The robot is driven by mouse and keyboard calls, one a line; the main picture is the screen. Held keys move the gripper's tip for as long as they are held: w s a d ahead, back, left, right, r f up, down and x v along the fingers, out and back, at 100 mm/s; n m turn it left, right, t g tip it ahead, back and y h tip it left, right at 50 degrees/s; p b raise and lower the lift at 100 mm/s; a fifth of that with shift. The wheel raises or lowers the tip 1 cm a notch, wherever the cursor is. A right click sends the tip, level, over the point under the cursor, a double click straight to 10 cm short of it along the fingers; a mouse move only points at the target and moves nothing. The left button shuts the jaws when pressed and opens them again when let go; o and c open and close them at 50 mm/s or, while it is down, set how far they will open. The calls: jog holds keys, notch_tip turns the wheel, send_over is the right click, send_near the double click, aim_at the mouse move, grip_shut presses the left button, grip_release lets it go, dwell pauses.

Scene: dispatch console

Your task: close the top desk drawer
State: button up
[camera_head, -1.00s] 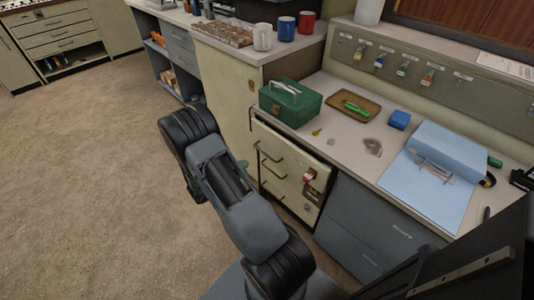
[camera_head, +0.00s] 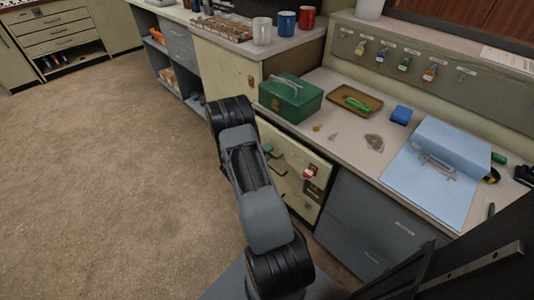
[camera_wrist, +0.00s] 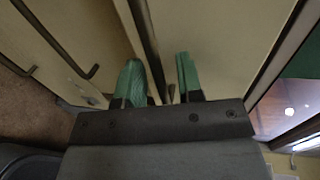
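The cream desk drawer unit (camera_head: 296,160) stands under the desk top in the head view, partly hidden behind my arm. A dark gap runs along the upper edge of its front; how far the top drawer stands out is hard to tell. My gripper (camera_head: 273,159) is at the drawer front, its green fingertips just showing past my arm. In the wrist view the two green fingers (camera_wrist: 157,80) are apart, pointing at the cream front. A dark upright strip lies between them; I cannot tell whether it is a handle or a gap. Two dark handles (camera_wrist: 75,60) show to the left.
A green box (camera_head: 291,98), a brown tray (camera_head: 372,108), a blue block (camera_head: 400,114) and a blue folder (camera_head: 450,150) are on the desk. A red tag (camera_head: 309,173) is on the drawer unit. A grey cabinet (camera_head: 370,225) stands right of it. The floor at left is clear.

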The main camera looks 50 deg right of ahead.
jog(key=shift+d, duration=0.1)
jog(key=shift+c, duration=0.4)
grip_shut()
